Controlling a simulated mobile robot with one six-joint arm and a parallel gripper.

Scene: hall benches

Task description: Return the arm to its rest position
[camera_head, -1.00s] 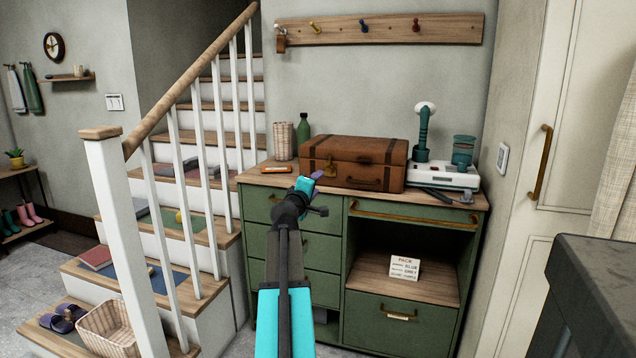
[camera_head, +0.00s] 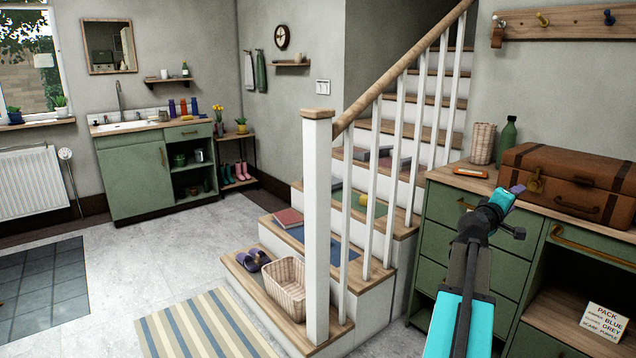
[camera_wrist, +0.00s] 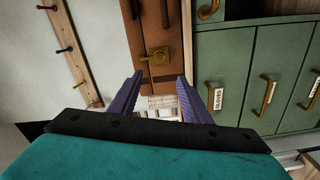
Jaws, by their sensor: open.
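My gripper (camera_head: 518,190) is at the right in the head view, at the end of my raised arm. It appears in front of the left end of the brown suitcase (camera_head: 560,172) on the green cabinet (camera_head: 470,225). In the wrist view my gripper (camera_wrist: 158,88) has its two purple fingers apart with nothing held between them. The suitcase (camera_wrist: 158,40) with its brass latch shows beyond the fingertips there. I cannot tell how far the fingers are from it.
A wicker cup (camera_head: 482,143), a green bottle (camera_head: 507,140) and an orange item (camera_head: 470,173) stand or lie on the cabinet top. Stairs with a white post (camera_head: 317,230) and a wicker basket (camera_head: 285,288) are left of my arm. Grey floor (camera_head: 140,255) lies open further left.

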